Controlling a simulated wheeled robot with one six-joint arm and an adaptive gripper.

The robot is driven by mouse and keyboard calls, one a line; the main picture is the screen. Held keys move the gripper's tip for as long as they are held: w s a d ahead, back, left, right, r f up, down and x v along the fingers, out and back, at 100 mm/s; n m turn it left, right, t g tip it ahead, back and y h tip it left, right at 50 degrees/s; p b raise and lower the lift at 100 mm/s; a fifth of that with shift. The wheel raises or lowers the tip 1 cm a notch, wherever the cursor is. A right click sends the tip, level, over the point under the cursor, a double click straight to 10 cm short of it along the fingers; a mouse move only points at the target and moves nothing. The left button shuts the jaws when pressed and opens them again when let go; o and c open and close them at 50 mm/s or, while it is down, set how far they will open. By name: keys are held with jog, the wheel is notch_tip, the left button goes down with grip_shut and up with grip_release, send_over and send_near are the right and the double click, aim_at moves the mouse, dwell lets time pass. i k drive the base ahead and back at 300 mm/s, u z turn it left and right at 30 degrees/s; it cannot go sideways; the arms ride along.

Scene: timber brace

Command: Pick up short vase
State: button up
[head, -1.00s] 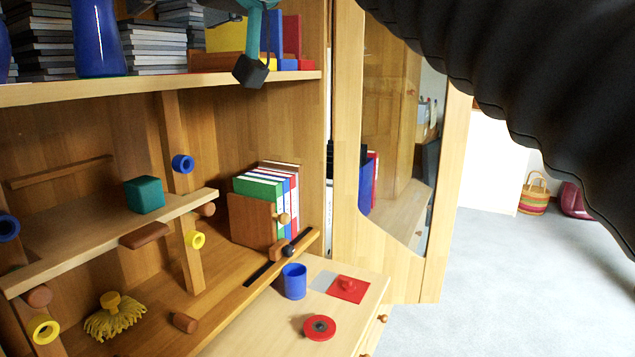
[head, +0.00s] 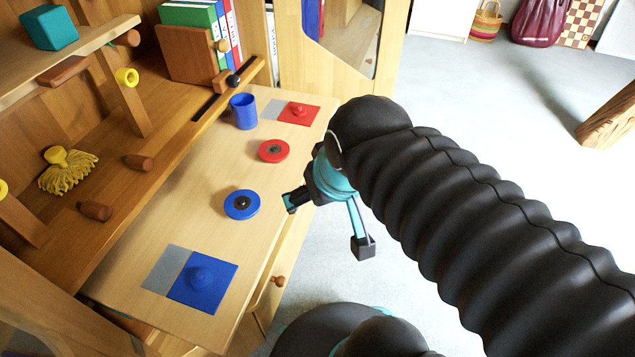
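The short blue vase (head: 243,111), a plain open-topped cylinder, stands upright on the light wooden worktop (head: 180,218) near the back. My gripper (head: 327,224) is open and empty at the right edge of the worktop. It is to the right of and nearer than the vase, well apart from it. One dark fingertip points toward the worktop and the other hangs over the floor side. Nothing hides the vase.
A red disc (head: 264,150) and a blue disc (head: 235,212) lie on the worktop. A red knobbed plate (head: 306,113) is right of the vase; a blue one (head: 208,290) is at the front.

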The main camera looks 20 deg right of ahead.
aim_at(243, 105)
jog(key=z, duration=0.05)
jog(key=k, duration=0.5)
jog(key=z, duration=1.75)
jog(key=i, duration=2.05)
jog(key=u, duration=4.5)
